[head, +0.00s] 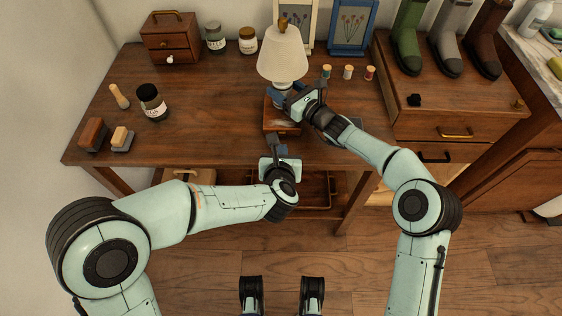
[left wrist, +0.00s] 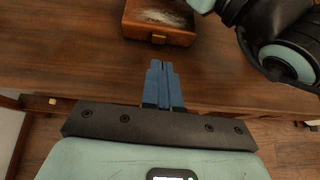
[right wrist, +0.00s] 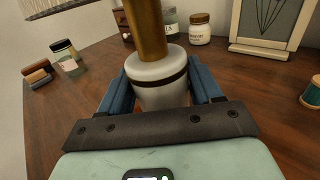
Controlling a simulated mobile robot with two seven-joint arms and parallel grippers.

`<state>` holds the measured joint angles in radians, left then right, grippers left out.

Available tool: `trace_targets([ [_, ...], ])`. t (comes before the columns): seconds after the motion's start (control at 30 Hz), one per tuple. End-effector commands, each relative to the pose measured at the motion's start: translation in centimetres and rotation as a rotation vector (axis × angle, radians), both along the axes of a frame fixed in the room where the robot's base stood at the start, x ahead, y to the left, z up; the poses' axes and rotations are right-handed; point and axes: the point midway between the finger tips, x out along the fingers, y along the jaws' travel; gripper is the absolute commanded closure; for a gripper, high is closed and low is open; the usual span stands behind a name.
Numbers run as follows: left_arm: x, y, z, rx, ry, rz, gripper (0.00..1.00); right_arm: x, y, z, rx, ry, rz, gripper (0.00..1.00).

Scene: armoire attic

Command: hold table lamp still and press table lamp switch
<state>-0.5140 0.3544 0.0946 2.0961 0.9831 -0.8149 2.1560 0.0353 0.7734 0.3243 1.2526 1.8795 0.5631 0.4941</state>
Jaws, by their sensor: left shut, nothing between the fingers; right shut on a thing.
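The table lamp (head: 283,55) stands upright on the wooden table, with a cream pleated shade and a brown wooden base (head: 275,121). Its white body and brass stem (right wrist: 147,32) show in the right wrist view. My right gripper (head: 284,99) is shut on the white lamp body (right wrist: 160,83), one blue finger on each side. My left gripper (head: 275,146) is shut and empty in front of the lamp base, apart from it. In the left wrist view its blue fingertips (left wrist: 161,66) point at the base's front (left wrist: 158,31), where a small dark part, possibly the switch, shows.
Spools (head: 348,72) stand right of the lamp, and picture frames (head: 352,25) behind it. A small drawer box (head: 170,37), jars (head: 151,102) and brushes (head: 93,134) are on the left. Boots (head: 447,50) stand on the cabinet at right.

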Motion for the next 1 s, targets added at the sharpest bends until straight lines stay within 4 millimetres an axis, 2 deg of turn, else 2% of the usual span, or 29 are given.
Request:
trace_targets([
  [0.03, -1.1, 0.0, 0.7, -0.002, -0.001, -0.001, 1.0, 0.1, -0.2, 0.0, -0.002, -0.001, -0.003, 0.62],
  [0.2, -4.0, 0.1, 2.3, 0.0, 0.001, -0.002, 1.0, 0.1, -0.3, 0.1, -0.002, -0.003, -0.006, 0.62],
  [0.4, -5.8, 0.2, 3.3, 0.0, 0.002, -0.001, 1.0, 0.2, -0.3, 0.3, -0.002, -0.006, -0.007, 0.62],
  [0.93, -6.1, 0.2, 3.4, 0.001, 0.004, -0.001, 1.0, 0.2, -0.3, 0.5, 0.002, -0.009, -0.006, 0.62],
  [0.97, -6.1, 0.2, 3.4, 0.001, 0.004, -0.001, 1.0, 0.2, -0.3, 0.5, 0.002, -0.009, -0.006, 0.32],
  [1.0, -6.1, 0.2, 3.4, 0.001, 0.004, -0.001, 1.0, 0.2, -0.3, 0.5, 0.002, -0.009, -0.006, 0.19],
])
